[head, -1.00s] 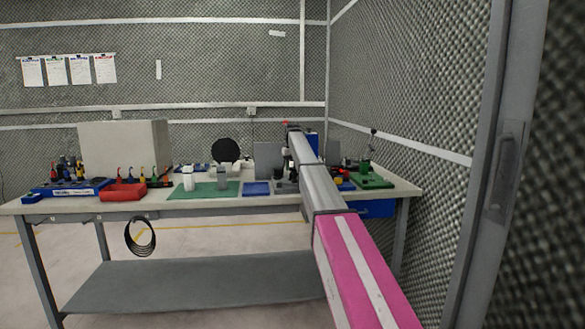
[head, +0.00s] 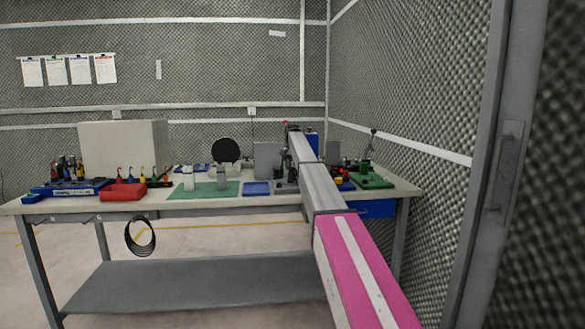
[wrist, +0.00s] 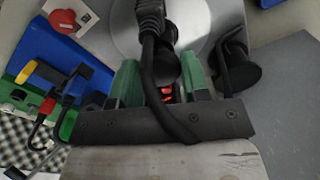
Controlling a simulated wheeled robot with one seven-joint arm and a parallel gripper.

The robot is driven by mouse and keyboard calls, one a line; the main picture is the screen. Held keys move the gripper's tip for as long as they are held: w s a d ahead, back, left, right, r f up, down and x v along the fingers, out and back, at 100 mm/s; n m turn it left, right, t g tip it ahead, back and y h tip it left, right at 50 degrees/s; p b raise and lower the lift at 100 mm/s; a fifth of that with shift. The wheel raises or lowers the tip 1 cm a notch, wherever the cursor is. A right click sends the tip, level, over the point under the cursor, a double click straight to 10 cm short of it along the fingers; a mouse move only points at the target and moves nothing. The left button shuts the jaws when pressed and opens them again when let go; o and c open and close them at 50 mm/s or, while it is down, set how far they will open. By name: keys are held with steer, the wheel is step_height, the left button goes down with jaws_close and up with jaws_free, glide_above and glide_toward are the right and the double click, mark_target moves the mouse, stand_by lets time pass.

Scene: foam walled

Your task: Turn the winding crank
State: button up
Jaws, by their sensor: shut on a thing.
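In the wrist view my gripper (wrist: 161,65) has green fingertips on both sides of a dark round knob (wrist: 166,68), and is shut on it. The knob stands in front of a pale grey disc (wrist: 195,20) and looks like the handle of the winding crank. A black cable crosses in front and hides part of the knob and disc. A second black knob-like part (wrist: 240,72) is just right of the fingers. In the head view my arm reaches to the right part of the workbench and hides the gripper and crank.
On the workbench (head: 130,207) are a red tray (head: 123,192), a green mat (head: 205,191) and a green device (head: 370,178). A foam wall (head: 415,110) stands close on the right.

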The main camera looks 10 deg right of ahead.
steer(key=shift+m, duration=14.5)
steer(key=shift+m, duration=0.4)
